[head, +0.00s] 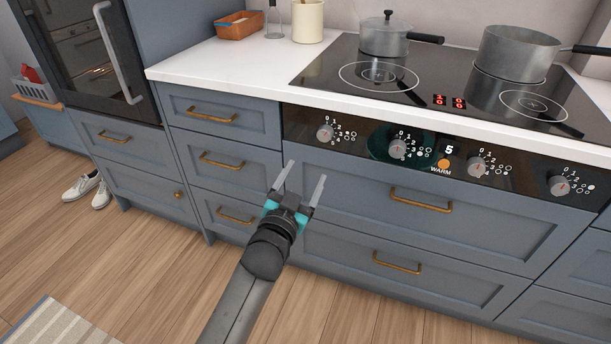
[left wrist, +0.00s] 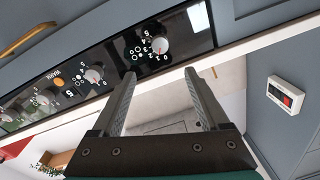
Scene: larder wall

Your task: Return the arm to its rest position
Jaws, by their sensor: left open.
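My left gripper (head: 301,183) is open and empty in the head view. It hangs in front of the blue drawers, below the stove's control panel (head: 362,147). The left wrist view also shows the left gripper (left wrist: 160,75) with its two fingers apart and nothing between them. In that view the control panel (left wrist: 115,62) with its knobs shows behind and to the left of the fingers. I cannot tell the exact gap between the fingers and the cabinet front. My right gripper is in neither view.
The black cooktop (head: 450,80) holds a lidded pot (head: 384,38) and a larger pot (head: 519,55). Drawer handles (head: 421,200) stick out from the fronts. An oven (head: 85,60) stands at left. Shoes (head: 82,188) and a striped rug (head: 55,325) lie on the otherwise open wooden floor.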

